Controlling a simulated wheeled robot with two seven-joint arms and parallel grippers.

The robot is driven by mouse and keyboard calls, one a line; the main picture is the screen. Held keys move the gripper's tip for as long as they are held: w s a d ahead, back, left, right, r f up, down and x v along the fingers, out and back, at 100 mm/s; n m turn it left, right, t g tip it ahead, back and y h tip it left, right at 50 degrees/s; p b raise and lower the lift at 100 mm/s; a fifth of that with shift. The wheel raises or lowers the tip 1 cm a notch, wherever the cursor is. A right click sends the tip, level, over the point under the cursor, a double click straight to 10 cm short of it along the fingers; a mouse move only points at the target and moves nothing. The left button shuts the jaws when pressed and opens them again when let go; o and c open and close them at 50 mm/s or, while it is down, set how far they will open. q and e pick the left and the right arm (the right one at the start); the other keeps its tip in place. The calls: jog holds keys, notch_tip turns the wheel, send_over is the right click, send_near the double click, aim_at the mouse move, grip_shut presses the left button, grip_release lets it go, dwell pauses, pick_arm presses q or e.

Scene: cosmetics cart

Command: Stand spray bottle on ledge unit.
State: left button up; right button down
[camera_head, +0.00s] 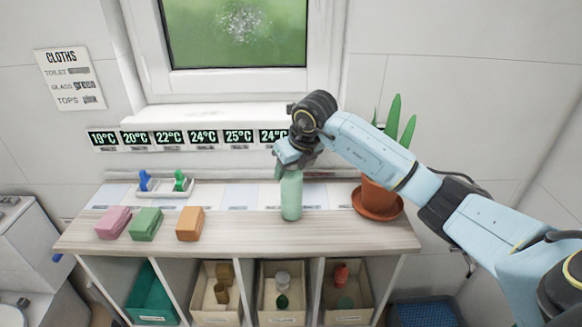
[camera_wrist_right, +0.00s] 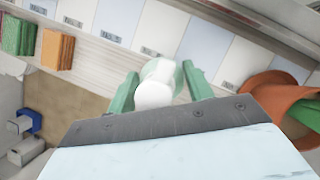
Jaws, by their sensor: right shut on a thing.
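The pale green spray bottle (camera_head: 291,198) is upright at the ledge unit (camera_head: 250,235), right of the middle of its top. Its base shows at the wooden top; I cannot tell whether it touches or hangs just above. My right gripper (camera_head: 290,166) is shut on the upper part of the bottle from above and hides its top in the head view. In the right wrist view the bottle's white top (camera_wrist_right: 154,92) sits between the two green fingers of the right gripper (camera_wrist_right: 160,88). My left gripper is not in view.
A potted plant (camera_head: 378,200) on a saucer stands close on the right. Pink (camera_head: 113,222), green (camera_head: 146,222) and orange (camera_head: 190,223) blocks sit at left, before a small tray (camera_head: 160,191) with blue and green items. Bins (camera_head: 283,315) fill the compartments below. Front wood around the bottle is clear.

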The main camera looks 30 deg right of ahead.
jog(key=shift+f, duration=0.1)
jog(key=c, duration=0.6)
grip_release()
jog(key=shift+s+r, duration=0.1)
jog(key=shift+r, duration=0.3)
jog(key=v, duration=1.1)
jog(key=shift+s+r, duration=0.15)
jog(key=shift+r, duration=0.05)
